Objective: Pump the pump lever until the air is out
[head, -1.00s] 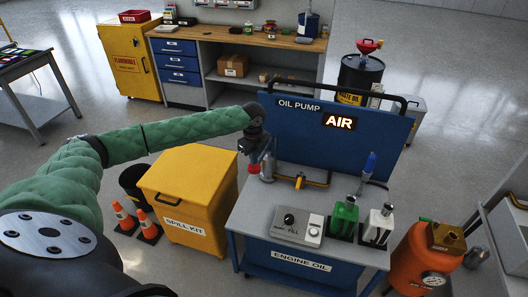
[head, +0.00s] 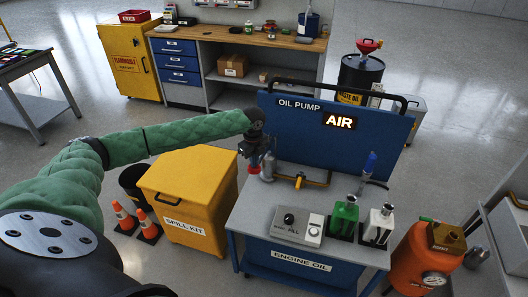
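The blue oil pump cart (head: 300,262) stands at centre right, with an upright blue panel (head: 290,120) reading OIL PUMP. A lit AIR sign (head: 340,121) glows on the panel. My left gripper (head: 254,158) is at the cart's back left corner, at a red knob (head: 254,169) that appears to be the pump lever's end. A grey pump body (head: 267,166) stands just right of it. The fingers are small and partly hidden, so I cannot tell whether they are closed on the knob. My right gripper is out of view.
A yellow spill kit bin (head: 185,200) stands left of the cart, with orange cones (head: 147,224) beside it. The cart top holds a grey fill box (head: 298,226), a green can (head: 345,218) and a white can (head: 378,226). An orange tank (head: 420,255) stands at right.

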